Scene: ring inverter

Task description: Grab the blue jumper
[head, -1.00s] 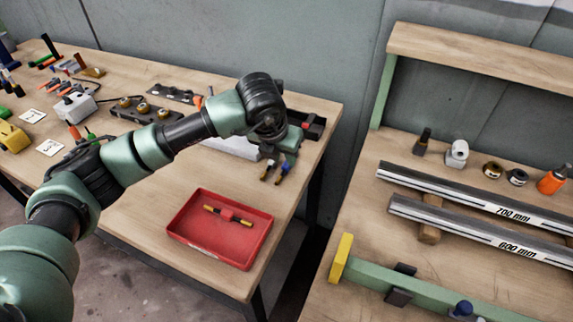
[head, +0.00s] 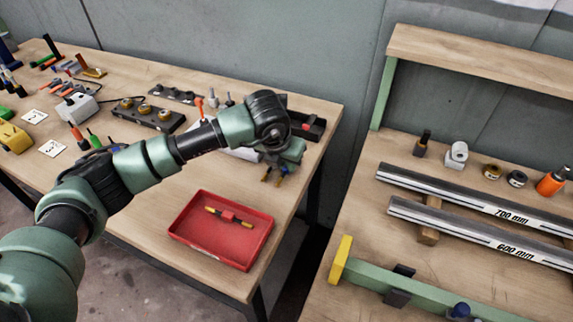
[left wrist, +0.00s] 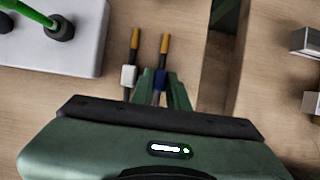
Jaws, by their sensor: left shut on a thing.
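In the left wrist view the blue jumper (left wrist: 160,82), with a yellow tip, stands out between the green fingers of my left gripper (left wrist: 166,88). The fingers are shut on its blue middle. A white jumper (left wrist: 128,76) with a yellow tip lies just left of it, apart from the fingers. In the head view my left gripper (head: 275,170) is low over the right part of the left table, and it hides most of both jumpers. A red jumper (head: 228,217) lies in a red tray (head: 190,248) nearer to me. My right gripper is not in view.
A pale block (left wrist: 45,45) with a green lead is left of the jumpers in the wrist view. A dark box (head: 314,130) stands at the table's far right. A second bench (head: 345,255) with metal bars is to the right, across a gap. Bare wood surrounds the tray.

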